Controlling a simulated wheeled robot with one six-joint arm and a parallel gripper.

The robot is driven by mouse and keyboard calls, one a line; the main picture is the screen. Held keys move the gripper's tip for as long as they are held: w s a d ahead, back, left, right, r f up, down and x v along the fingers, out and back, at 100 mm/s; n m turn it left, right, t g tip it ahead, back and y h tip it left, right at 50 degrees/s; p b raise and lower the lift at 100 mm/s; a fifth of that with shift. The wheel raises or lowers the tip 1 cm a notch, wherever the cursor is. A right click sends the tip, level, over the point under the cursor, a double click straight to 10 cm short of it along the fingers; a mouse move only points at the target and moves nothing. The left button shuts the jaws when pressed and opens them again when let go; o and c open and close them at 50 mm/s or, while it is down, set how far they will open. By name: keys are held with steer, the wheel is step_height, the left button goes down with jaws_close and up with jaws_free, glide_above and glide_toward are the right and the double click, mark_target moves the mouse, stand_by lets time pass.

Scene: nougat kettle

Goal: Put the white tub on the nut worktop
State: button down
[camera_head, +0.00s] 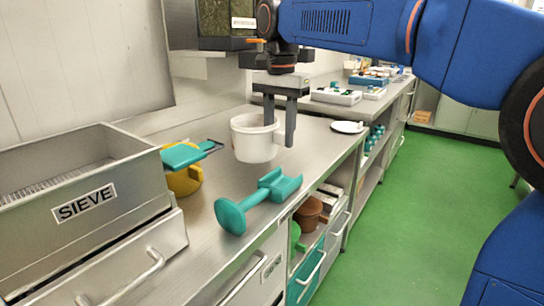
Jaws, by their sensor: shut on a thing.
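The white tub (252,146) is an open-topped bucket near the middle of the head view. My gripper (279,136) points down and is shut on the tub's right wall, with one finger inside the rim and the other outside. The tub looks upright. It appears to be just above the steel worktop (215,185), though I cannot tell exactly whether its base touches. No label shows which stretch of worktop is the nut worktop.
A teal tool (257,198) lies in front of the tub. A yellow container (183,180) with a teal scoop (188,154) stands left, beside the steel SIEVE box (85,195). A white plate (347,127) lies behind right. Open shelves and drawers lie below the worktop edge; green floor is clear.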

steer(key=shift+d+f, duration=0.1)
steer(key=shift+f, duration=2.7)
steer(key=shift+f, duration=0.1)
steer(key=c, duration=1.2)
jaws_free()
